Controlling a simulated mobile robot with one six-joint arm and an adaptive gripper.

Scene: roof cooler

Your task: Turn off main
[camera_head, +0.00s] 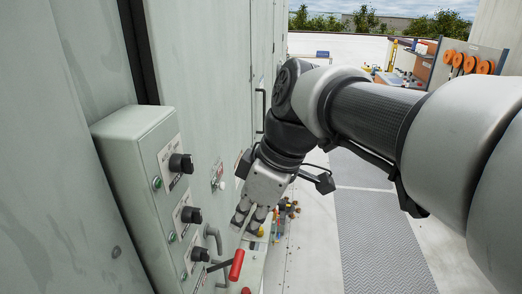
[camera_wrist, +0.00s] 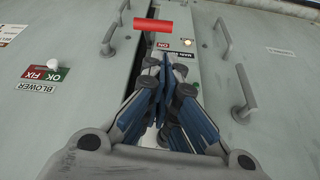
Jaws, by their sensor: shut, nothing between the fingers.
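A lever with a red grip (camera_head: 237,265) is at the lower middle of the head view, beside the grey cabinet. The red grip (camera_wrist: 153,25) also shows in the wrist view, crosswise beyond my fingertips. My gripper (camera_head: 248,222) points down along the cabinet, close to the lever's thin rod. In the wrist view my gripper's blue-padded fingers (camera_wrist: 163,85) are closed together with nothing between them. I cannot tell whether they touch the lever. A panel with a red ON label (camera_wrist: 164,45) and a lit lamp (camera_wrist: 187,42) lies behind the grip, partly hidden by the fingers.
A grey control box (camera_head: 125,165) with black knobs (camera_head: 181,163) and green lamps juts from the cabinet at left. Door handles (camera_wrist: 245,92) stand out near my fingers. A white knob (camera_wrist: 53,64) has an OK/FIX label. The walkway (camera_head: 375,220) at right is clear.

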